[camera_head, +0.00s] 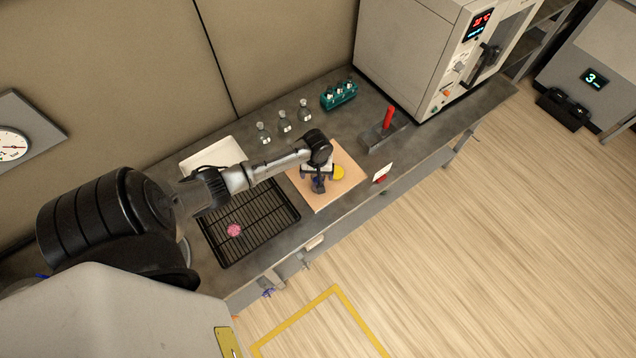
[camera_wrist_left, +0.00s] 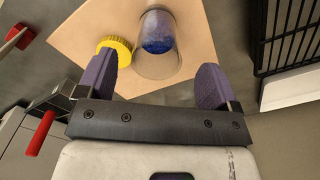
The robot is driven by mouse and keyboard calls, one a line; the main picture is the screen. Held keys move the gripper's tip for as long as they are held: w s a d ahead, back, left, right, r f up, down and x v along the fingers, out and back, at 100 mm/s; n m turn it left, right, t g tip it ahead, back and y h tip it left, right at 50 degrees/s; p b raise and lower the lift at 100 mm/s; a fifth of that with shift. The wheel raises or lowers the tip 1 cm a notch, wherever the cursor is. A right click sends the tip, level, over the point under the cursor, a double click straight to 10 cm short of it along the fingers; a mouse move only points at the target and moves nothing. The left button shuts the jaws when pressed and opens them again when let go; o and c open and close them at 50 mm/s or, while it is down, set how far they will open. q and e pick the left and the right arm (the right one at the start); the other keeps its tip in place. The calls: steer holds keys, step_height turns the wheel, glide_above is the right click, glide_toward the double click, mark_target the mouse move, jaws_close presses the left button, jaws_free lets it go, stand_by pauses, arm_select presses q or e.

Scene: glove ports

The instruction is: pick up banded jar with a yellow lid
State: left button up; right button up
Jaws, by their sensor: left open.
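A yellow ribbed lid (camera_wrist_left: 115,47) and a clear jar (camera_wrist_left: 158,66) with blue contents are on the tan board (camera_wrist_left: 205,45) in the left wrist view. The lid looks beside the jar; whether it sits on another jar below it I cannot tell. I cannot make out bands clearly. My left gripper (camera_wrist_left: 155,82) is open, with its purple fingers either side of the jar's near end and the left finger partly covering the lid. In the head view the left gripper (camera_head: 318,184) is over the board (camera_head: 318,202), and the yellow lid (camera_head: 338,172) shows at its right. My right gripper is not in view.
A black wire rack (camera_head: 265,215) with a pink item (camera_head: 234,230) lies to the left. Several small flasks (camera_head: 284,122) and a teal holder (camera_head: 340,95) stand behind. A red-handled block (camera_head: 384,130), a red-and-white card (camera_head: 382,173) and a large oven (camera_head: 415,50) are to the right.

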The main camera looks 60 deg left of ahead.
arm_select(q)
steer(key=shift+w+f+b, duration=0.2)
steer(key=shift+f+b, duration=0.1)
steer(key=shift+f, duration=2.5)
steer(key=shift+c, duration=0.2)
steer(key=c, duration=1)
steer(key=shift+r, duration=0.1)
steer(key=shift+c, duration=0.2)
